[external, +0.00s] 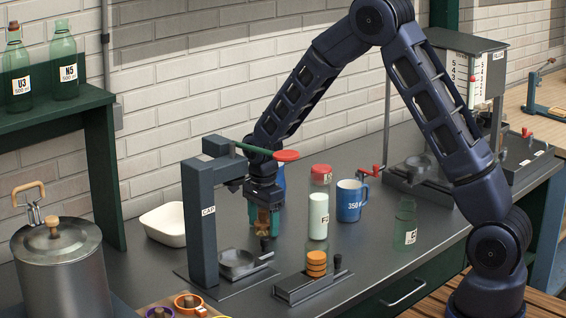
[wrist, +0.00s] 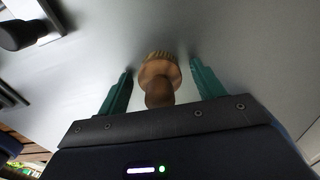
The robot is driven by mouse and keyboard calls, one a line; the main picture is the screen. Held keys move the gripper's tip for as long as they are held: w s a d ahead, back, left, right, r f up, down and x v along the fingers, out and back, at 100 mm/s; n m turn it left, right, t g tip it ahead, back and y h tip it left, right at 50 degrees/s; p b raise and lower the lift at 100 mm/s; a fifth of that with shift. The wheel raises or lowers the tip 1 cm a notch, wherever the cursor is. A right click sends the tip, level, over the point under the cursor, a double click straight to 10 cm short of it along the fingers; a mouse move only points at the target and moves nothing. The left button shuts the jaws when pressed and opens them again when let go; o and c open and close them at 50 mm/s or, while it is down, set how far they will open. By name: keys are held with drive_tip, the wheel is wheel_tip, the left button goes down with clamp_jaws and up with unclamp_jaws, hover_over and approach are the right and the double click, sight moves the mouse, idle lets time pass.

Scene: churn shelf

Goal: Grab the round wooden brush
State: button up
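The round wooden brush (wrist: 160,78) shows in the wrist view, with a rounded wooden knob towards me and a ridged or bristled rim beyond it. It stands between the two green fingers of my gripper (wrist: 158,82), with a visible gap on each side. In the external view my gripper (external: 264,228) points down over the grey bench, beside the dark capping stand. The brush is mostly hidden there by the fingers. My gripper is open around the brush and does not appear to touch it.
The dark capping stand (external: 201,225) rises close on the left. A white bottle (external: 318,216), a red-capped jar (external: 321,174) and a blue mug (external: 351,200) stand to the right. A rack with orange discs (external: 316,264) is in front. A white tray (external: 165,222) lies behind left.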

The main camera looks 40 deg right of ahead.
drive_tip(key=c, duration=0.9)
drive_tip(key=shift+r, duration=0.1)
